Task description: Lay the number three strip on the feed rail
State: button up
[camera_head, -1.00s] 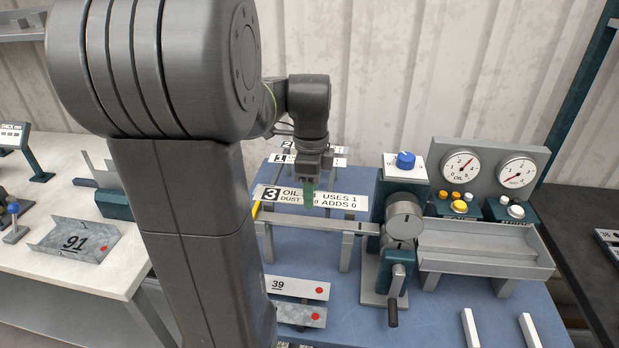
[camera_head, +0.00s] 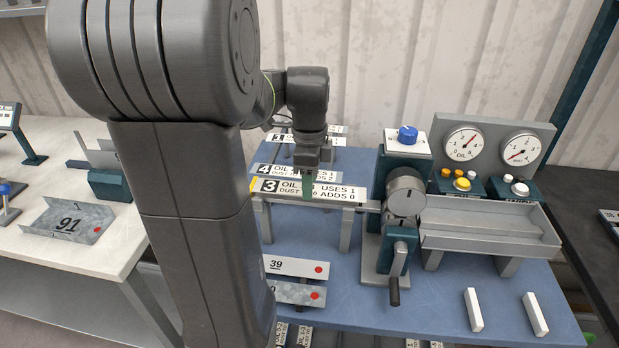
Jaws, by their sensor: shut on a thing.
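The strip lies level, lined up along the grey feed rail (camera_head: 366,206), and hides most of the rail's top. I cannot tell whether it touches the rail. The rail stands on legs and runs right to the round roller and crank unit (camera_head: 404,196).
A number four strip (camera_head: 272,171) sits just behind on the rack. Gauges and buttons (camera_head: 463,142) and a grey trough (camera_head: 490,230) stand right. Plates marked 39 (camera_head: 296,267) and 91 (camera_head: 66,222) lie front and left. The blue table is clear before the crank.

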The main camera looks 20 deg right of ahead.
jog(key=shift+f, duration=0.25)
jog(key=shift+f+b, duration=0.4)
jog(key=shift+f, duration=0.4)
dwell(0.5)
jog(key=o, duration=1.1)
notch_tip(320, 180, up, 14)
jog(key=shift+f, duration=0.15)
